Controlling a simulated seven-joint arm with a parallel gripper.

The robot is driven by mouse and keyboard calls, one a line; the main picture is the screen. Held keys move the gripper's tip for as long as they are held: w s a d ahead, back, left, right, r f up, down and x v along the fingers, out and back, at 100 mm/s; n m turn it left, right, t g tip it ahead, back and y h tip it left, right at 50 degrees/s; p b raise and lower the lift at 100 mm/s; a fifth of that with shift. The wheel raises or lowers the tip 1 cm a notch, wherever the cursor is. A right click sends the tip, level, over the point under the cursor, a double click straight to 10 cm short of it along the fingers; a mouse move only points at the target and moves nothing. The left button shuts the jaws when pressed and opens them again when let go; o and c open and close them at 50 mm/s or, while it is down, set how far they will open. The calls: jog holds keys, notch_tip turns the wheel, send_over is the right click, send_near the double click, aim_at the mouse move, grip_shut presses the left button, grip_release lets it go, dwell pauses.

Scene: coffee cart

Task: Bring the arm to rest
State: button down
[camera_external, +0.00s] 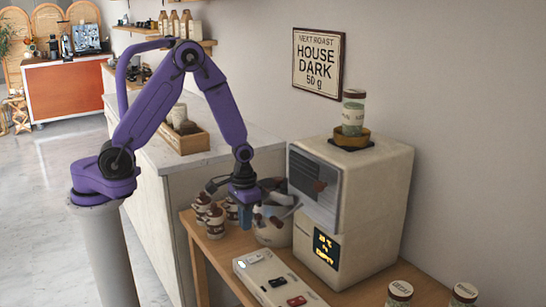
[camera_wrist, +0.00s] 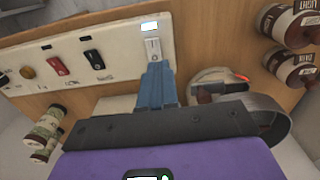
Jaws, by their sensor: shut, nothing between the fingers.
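My arm is purple and bent over the wooden table. My gripper (camera_external: 246,222) is low over it, in front of the cream machine. In the wrist view my gripper (camera_wrist: 158,66) shows two blue fingers shut together with nothing between them. The fingertips overlap the lower end of a white switch (camera_wrist: 152,46) on a white switch panel (camera_wrist: 115,62); I cannot tell whether they touch it. In the external view the panel (camera_external: 262,271) lies at the table's front, and the fingers end a little behind it.
The cream machine (camera_external: 372,205) with a lit display stands right of my gripper, with a jar (camera_external: 353,112) on top. A pale container (camera_external: 271,234) is close behind the fingers. Brown-capped bottles (camera_external: 214,222) stand left; jars (camera_external: 399,294) stand front right.

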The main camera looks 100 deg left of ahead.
jog(key=s+d+r+n, duration=0.1)
jog(key=s+d+r, duration=0.2)
jog(key=s+r, duration=0.5)
jog(key=s+d+r+n, duration=0.2)
jog(key=s+r, duration=0.6)
jog(key=s, duration=0.6)
jog(key=shift+s+d+r, duration=0.35)
jog(key=shift+d+r, duration=0.05)
jog(key=shift+d, duration=0.15)
